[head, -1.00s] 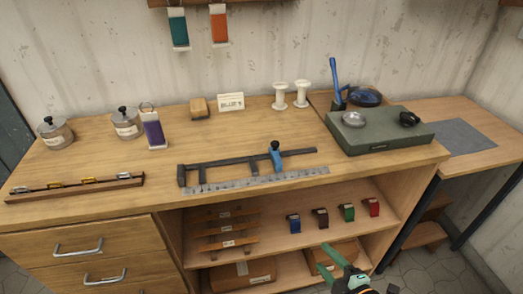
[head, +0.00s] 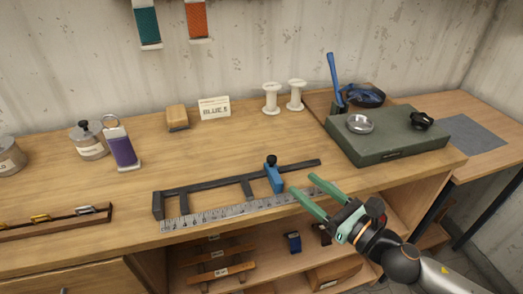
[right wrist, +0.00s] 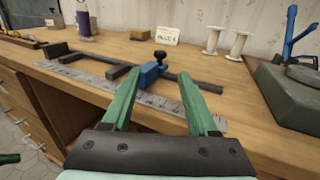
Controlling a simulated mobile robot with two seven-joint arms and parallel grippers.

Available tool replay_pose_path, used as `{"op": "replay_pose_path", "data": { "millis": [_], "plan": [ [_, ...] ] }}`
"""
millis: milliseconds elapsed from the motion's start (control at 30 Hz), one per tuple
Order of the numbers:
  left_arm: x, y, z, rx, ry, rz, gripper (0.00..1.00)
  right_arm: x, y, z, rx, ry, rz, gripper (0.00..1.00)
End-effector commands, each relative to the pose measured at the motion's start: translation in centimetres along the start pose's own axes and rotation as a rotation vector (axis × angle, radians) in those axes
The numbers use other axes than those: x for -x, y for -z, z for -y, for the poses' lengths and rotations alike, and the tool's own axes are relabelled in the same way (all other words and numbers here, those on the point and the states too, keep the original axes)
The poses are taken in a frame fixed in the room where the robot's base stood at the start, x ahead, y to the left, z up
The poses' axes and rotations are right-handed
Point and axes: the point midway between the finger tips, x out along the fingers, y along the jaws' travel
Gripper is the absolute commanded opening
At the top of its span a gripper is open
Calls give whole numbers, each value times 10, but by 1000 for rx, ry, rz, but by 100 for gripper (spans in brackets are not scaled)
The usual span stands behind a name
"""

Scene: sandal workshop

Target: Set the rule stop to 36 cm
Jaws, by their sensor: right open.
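The rule (head: 225,212) is a grey strip with markings along the front edge of the bench. A dark bar frame (head: 205,185) lies behind it. The blue rule stop (head: 273,178), with a dark knob on top, sits on the bar right of its middle; it also shows in the right wrist view (right wrist: 152,73). My right gripper (head: 302,187) is open and empty, its green fingers pointing at the bench just right of the stop, apart from it. In the right wrist view the stop is beyond and between the fingers (right wrist: 166,88). The numbers are too small to read.
A green slab (head: 385,140) with a metal dish and a dark ring stands to the right. White spools (head: 271,98), a card (head: 214,108) and a tan block (head: 177,117) stand behind. The bench behind the bar is clear.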

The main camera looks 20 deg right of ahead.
Motion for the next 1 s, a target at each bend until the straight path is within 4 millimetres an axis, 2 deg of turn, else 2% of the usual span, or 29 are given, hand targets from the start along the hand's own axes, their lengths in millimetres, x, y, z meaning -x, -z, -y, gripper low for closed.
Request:
{"op": "replay_pose_path", "data": {
  "millis": [267,800,1000],
  "plan": [
    [6,-6,-3,5,-2,18,0,-21,-2,1,-2,2,3,59],
    [16,-4,7,11,23,19,0,-97,-2,1,-4,2,2,59],
    [17,-4,9,12,27,17,0,-118,0,0,-4,2,0,59]
  ]
}}
